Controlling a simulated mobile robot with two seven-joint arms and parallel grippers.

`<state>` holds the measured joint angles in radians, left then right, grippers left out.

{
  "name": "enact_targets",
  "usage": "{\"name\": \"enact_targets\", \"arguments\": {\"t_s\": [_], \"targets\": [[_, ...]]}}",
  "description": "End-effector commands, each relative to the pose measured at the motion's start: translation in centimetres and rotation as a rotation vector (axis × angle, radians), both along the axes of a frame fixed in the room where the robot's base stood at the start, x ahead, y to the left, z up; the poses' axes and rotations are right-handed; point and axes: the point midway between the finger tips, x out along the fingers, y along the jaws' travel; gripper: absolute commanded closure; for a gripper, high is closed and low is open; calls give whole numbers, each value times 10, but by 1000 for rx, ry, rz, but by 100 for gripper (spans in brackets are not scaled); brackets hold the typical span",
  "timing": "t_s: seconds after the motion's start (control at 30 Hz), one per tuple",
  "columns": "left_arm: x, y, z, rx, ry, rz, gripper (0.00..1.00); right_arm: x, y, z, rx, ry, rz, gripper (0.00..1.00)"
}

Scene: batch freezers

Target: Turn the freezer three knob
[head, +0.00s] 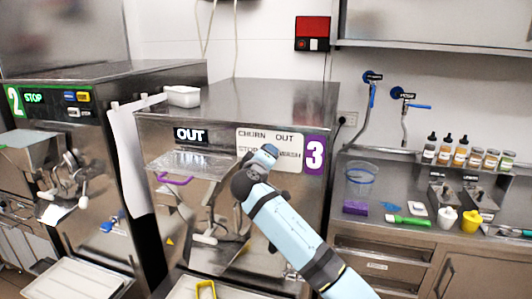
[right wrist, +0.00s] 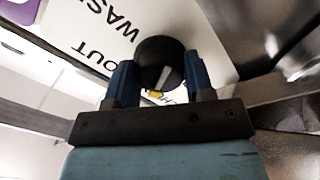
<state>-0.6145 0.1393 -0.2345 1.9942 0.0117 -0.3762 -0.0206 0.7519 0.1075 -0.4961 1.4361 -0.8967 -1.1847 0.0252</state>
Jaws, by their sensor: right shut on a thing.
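Freezer three (head: 230,100) is the steel machine in the middle of the head view, marked by a purple 3 sign (head: 315,155). Its white dial plate (head: 252,137) reads CHURN, OUT, STOP and WASH. My right gripper (head: 264,154) is at this plate and hides the knob in the head view. In the right wrist view, the round black knob (right wrist: 160,55) with a pale pointer mark sits between the two blue fingers of my right gripper (right wrist: 161,82), which is shut on it. My left gripper is not in view.
Freezer two (head: 50,95) stands at the left, with a white container (head: 182,96) near the top edge of freezer three. A steel counter (head: 400,190) at the right holds bottles, a clear jug (head: 360,182) and small tools.

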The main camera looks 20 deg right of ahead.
Motion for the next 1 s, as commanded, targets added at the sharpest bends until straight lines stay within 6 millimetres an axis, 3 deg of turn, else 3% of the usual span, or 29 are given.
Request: {"name": "enact_targets", "arguments": {"t_s": [0.03, 0.6, 1.0], "targets": [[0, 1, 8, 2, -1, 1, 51, 0, -1, 7, -38, 21, 0, 75], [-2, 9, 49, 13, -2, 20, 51, 0, -2, 9, -487, 324, -2, 75], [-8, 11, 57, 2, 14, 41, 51, 1, -2, 8, -757, 505, -3, 75]]}}
